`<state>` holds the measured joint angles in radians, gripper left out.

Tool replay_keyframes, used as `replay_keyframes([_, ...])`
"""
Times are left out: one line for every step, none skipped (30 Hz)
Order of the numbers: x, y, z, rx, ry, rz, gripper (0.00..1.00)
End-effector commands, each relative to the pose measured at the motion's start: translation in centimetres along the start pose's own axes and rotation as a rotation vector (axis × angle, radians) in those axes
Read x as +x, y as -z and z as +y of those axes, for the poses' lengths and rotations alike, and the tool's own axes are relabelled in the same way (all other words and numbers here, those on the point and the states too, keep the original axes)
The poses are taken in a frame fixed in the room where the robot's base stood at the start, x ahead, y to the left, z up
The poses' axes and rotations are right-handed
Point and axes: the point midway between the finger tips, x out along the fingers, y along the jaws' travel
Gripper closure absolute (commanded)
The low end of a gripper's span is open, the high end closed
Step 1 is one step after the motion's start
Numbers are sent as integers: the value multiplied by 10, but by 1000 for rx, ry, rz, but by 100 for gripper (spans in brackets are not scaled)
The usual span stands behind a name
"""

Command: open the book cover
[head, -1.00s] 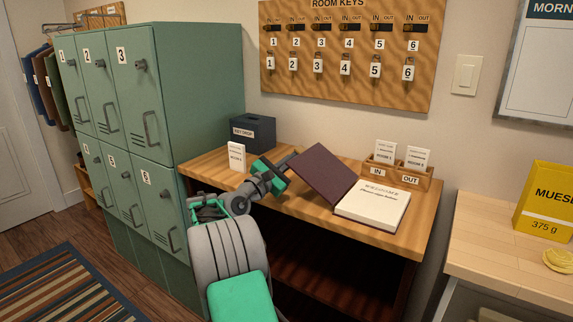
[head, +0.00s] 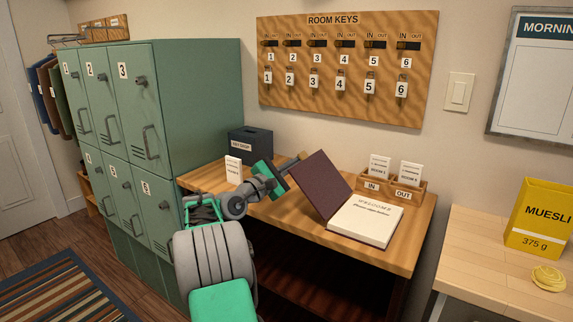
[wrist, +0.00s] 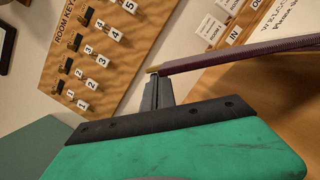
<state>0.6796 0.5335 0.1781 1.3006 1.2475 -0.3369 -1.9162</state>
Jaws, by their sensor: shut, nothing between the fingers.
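The book lies on the wooden desk with its dark maroon cover (head: 318,185) raised at a slant, leaning to the left. Its white page, lettered WELCOME (head: 365,222), lies exposed to the right of the cover. My gripper (head: 298,159) is at the upper left edge of the cover, shut and empty. In the wrist view my shut fingers (wrist: 156,88) end at the near end of the cover, which shows edge-on (wrist: 235,52). A small yellowish bit shows at the fingertips. I cannot tell whether the fingers touch the cover.
The desk (head: 405,250) also bears a dark key drop box (head: 250,145), a small white card (head: 233,170) and a wooden IN/OUT card holder (head: 388,190). Green lockers (head: 200,110) stand to the left. A key board (head: 340,105) hangs on the wall behind.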

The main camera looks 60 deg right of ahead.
Motion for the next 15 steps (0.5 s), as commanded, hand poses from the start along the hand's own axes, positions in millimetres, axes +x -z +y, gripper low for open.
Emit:
replay_keyframes([-1, 0, 1, 0, -1, 1, 100])
replay_keyframes([-2, 1, 1, 0, -2, 2, 100])
replay_keyframes([-4, 1, 1, 0, -3, 3, 100])
replay_keyframes([-6, 1, 1, 0, -3, 3, 100])
replay_keyframes([-10, 1, 1, 0, -3, 4, 100])
replay_keyframes([-16, 0, 1, 0, -3, 3, 100])
replay_keyframes([-21, 1, 0, -1, -3, 3, 100])
replay_keyframes([-27, 0, -1, -1, -3, 3, 100])
replay_keyframes([-36, 0, -1, -1, -3, 2, 100])
replay_keyframes([-43, -1, -2, -2, -2, 2, 100])
replay_keyframes([-49, -2, -3, -1, -1, 0, 100])
replay_keyframes([-58, -3, -4, -2, 1, 0, 100])
replay_keyframes([-64, -4, -5, -2, 2, -1, 100])
replay_keyframes([-70, -4, -6, -2, 3, -3, 100])
replay_keyframes([-76, -5, -7, -3, 4, -4, 100])
